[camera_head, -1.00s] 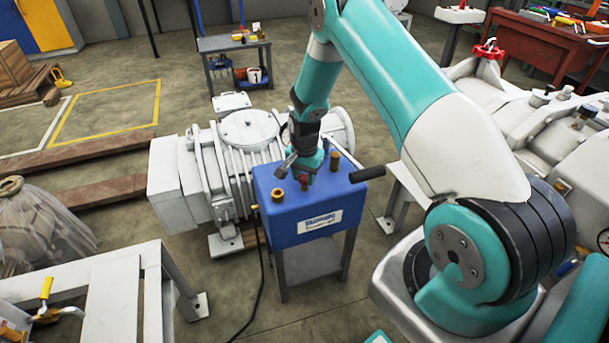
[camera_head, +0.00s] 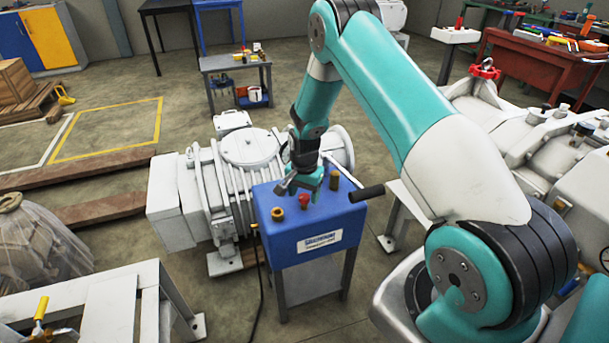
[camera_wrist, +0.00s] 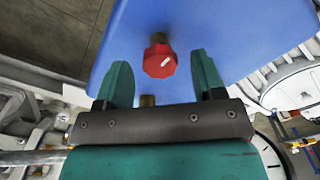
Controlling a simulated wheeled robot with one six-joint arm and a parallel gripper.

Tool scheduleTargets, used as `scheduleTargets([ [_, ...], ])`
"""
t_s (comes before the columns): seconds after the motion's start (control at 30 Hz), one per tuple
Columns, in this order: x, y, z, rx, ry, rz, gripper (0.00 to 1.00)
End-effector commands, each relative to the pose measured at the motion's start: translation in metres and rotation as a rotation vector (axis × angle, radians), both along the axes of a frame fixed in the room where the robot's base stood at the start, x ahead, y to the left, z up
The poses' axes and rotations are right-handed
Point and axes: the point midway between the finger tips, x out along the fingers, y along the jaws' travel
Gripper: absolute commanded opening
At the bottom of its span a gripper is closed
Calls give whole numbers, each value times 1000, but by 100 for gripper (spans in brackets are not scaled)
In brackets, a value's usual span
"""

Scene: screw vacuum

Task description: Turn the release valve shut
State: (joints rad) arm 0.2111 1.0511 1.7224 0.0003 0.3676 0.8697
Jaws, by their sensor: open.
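A blue pump unit (camera_head: 284,238) on a grey stand has a red knob (camera_head: 304,201) on its top, between brass fittings (camera_head: 277,214). The red knob also shows in the wrist view (camera_wrist: 160,60), with a white mark slanting up to the right. I take it for the release valve. My gripper (camera_head: 302,184) is above the blue top, just behind the knob. In the wrist view my gripper (camera_wrist: 160,84) is open, with its two green fingers apart and empty. The knob lies ahead of the fingers, near the middle of the gap. A brass fitting (camera_wrist: 147,100) shows between the finger bases.
A black handle (camera_head: 367,193) sticks out right of the blue unit. A large white pump (camera_head: 190,190) stands behind and left of it. A black cable (camera_head: 261,285) hangs to the floor. A white bench (camera_head: 105,300) is at front left.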

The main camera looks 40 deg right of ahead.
Motion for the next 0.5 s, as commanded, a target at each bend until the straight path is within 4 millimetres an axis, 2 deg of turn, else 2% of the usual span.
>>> scheduleTargets([
  [0.17, 1, 0, 34, -2, -5, 0, 63],
  [0.5, 1, -1, 120, -1, -5, -1, 63],
])
